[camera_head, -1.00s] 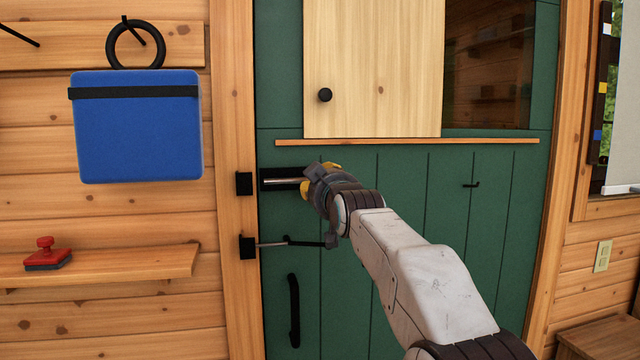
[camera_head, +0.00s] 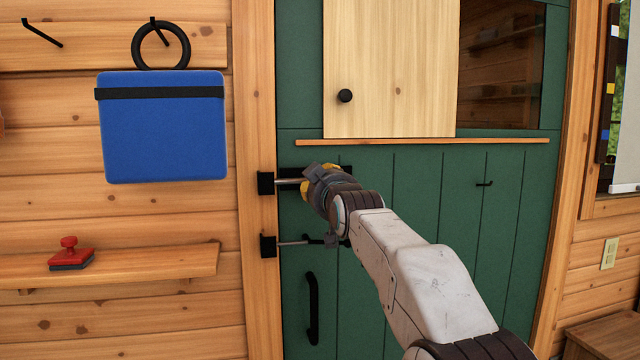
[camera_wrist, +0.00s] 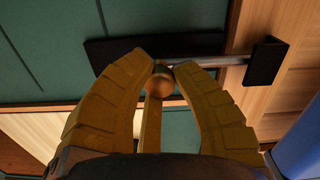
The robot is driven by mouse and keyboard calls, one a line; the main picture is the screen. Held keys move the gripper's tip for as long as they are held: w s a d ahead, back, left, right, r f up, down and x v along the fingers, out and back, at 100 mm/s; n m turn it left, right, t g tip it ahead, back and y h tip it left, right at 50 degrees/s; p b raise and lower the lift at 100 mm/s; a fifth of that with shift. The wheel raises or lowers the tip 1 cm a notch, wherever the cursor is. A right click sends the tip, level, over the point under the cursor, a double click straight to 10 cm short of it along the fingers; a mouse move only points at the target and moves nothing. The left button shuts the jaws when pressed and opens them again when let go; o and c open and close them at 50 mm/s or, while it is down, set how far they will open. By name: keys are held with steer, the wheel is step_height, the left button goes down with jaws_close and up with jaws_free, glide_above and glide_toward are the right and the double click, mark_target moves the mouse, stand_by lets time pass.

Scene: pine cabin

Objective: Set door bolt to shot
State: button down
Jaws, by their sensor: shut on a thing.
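The upper door bolt has a black backplate (camera_wrist: 112,50) on the green door and a grey metal bar (camera_head: 287,181). The bar (camera_wrist: 222,61) reaches the black keeper (camera_head: 265,183) on the door frame; the keeper also shows in the wrist view (camera_wrist: 266,62). I cannot tell how deep the bar sits in it. My gripper (camera_head: 314,180) is at the bolt's right part. In the wrist view its yellow fingers (camera_wrist: 163,72) are shut around the round orange-brown knob (camera_wrist: 162,84). The head view hides the knob behind the gripper.
A second, lower bolt (camera_head: 295,242) with its own keeper (camera_head: 268,246) lies just below my gripper. A black door handle (camera_head: 313,308) is under it. A shelf (camera_head: 150,266) with a red stamp (camera_head: 70,254) and a hanging blue bag (camera_head: 162,135) are left.

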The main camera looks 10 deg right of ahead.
steer(key=c, duration=1.5)
jaws_free()
steer(key=shift+a, duration=0.2)
steer(key=shift+o, duration=0.9)
steer(key=shift+a, duration=0.15)
steer(key=o, duration=0.3)
steer(key=shift+o, duration=0.2)
steer(key=s, duration=1.2)
